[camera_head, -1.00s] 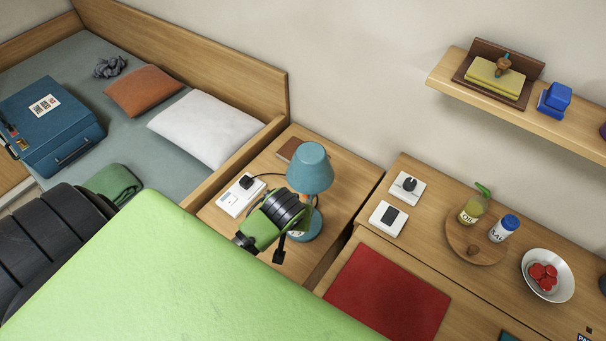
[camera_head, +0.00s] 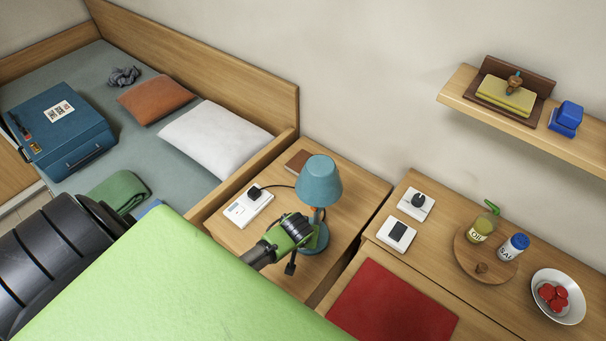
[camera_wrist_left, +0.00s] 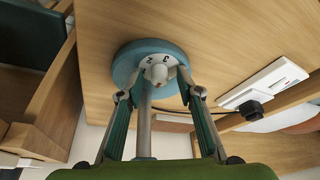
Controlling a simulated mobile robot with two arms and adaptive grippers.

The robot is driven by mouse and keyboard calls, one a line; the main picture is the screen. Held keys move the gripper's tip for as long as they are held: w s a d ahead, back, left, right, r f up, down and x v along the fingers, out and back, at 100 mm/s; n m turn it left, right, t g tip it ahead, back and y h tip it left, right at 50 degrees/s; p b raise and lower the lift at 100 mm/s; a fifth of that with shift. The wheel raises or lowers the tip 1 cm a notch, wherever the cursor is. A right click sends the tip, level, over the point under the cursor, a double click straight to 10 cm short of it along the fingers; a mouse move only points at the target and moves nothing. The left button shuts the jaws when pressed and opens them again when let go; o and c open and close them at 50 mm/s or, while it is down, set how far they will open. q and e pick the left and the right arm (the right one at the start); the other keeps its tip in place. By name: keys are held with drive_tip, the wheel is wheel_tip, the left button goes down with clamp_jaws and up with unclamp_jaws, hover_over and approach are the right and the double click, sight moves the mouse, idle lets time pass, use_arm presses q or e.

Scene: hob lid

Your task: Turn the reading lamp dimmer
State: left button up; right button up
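The reading lamp (camera_head: 319,182) has a blue shade and a round teal base, and stands on the bedside table. In the left wrist view its base (camera_wrist_left: 124,68) carries a white dial plate with the figures 2 and 3 showing, and a small grey dimmer knob (camera_wrist_left: 157,73) at its middle. My left gripper (camera_head: 297,242) is low beside the lamp base, in front of it. In the left wrist view its two fingers (camera_wrist_left: 160,94) are spread apart, one on each side of the knob, with gaps to it. My right gripper is not in view.
A white socket strip (camera_head: 245,208) with a black plug lies left of the lamp, and a brown book (camera_head: 299,160) lies behind it. The cabinet at right holds a white dial switch (camera_head: 416,204), a rocker switch (camera_head: 396,235) and a round wooden tray (camera_head: 468,262).

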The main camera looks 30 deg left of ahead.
use_arm(q)
clamp_jaws()
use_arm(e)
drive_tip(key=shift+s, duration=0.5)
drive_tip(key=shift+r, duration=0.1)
